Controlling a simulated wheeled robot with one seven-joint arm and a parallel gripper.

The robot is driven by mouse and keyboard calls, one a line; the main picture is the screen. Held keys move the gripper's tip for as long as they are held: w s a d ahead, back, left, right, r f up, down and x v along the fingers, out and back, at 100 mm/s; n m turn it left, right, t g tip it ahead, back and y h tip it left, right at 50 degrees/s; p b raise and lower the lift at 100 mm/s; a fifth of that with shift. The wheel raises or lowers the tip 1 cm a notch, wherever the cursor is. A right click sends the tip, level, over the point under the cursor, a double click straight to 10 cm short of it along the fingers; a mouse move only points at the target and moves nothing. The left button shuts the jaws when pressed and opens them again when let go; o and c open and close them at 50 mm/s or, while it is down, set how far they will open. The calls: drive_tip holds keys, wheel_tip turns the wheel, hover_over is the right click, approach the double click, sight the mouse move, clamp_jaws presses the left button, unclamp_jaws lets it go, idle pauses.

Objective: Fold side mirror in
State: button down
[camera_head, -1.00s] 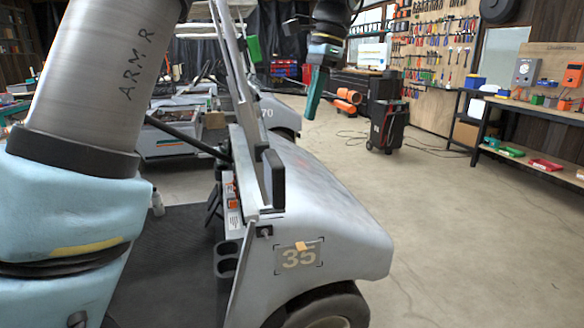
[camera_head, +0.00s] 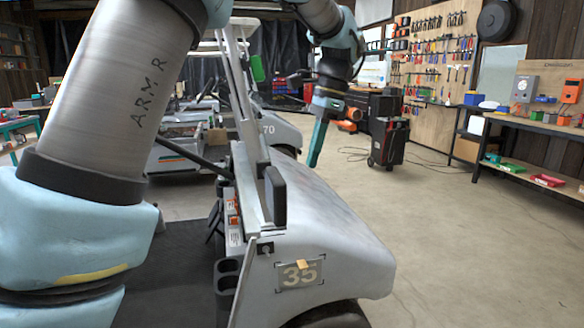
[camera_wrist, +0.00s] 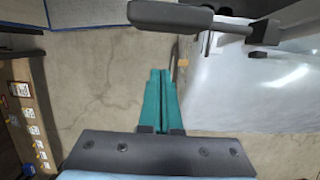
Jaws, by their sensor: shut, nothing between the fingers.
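The side mirror (camera_head: 275,195) is a dark, upright rounded panel at the front corner post of the grey cart (camera_head: 335,240) marked 35. In the wrist view the mirror (camera_wrist: 170,17) sticks out to the left from the cart body on a thin stalk (camera_wrist: 230,28), which ends at a dark mount (camera_wrist: 265,33). My gripper (camera_head: 312,164) has long teal fingers pointing down, beyond the mirror and to its right in the head view. In the wrist view the fingers (camera_wrist: 160,72) lie together, shut and empty, below the mirror in the picture. No contact shows.
A second cart (camera_head: 268,128) marked 70 stands behind. A black and red wheeled machine (camera_head: 388,140) stands on the floor beyond my gripper. A workbench (camera_head: 535,135) with trays runs along the right. The floor (camera_head: 450,240) right of the cart is open.

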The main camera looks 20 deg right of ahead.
sight(272, 187)
drive_tip(key=shift+w+a+f+p, duration=0.1)
drive_tip(key=shift+a+f+p, duration=0.1)
drive_tip(key=shift+a+f, duration=0.45)
drive_tip(key=shift+w+a+f+p, duration=0.1)
drive_tip(key=shift+a+f+p, duration=0.15)
drive_tip(key=shift+a, duration=0.65)
drive_tip(key=shift+w+a+f+p, duration=0.1)
drive_tip(key=shift+a+f+p, duration=0.05)
drive_tip(key=shift+a+f, duration=0.55)
drive_tip(key=shift+a+r, duration=0.2)
drive_tip(key=shift+a, duration=0.05)
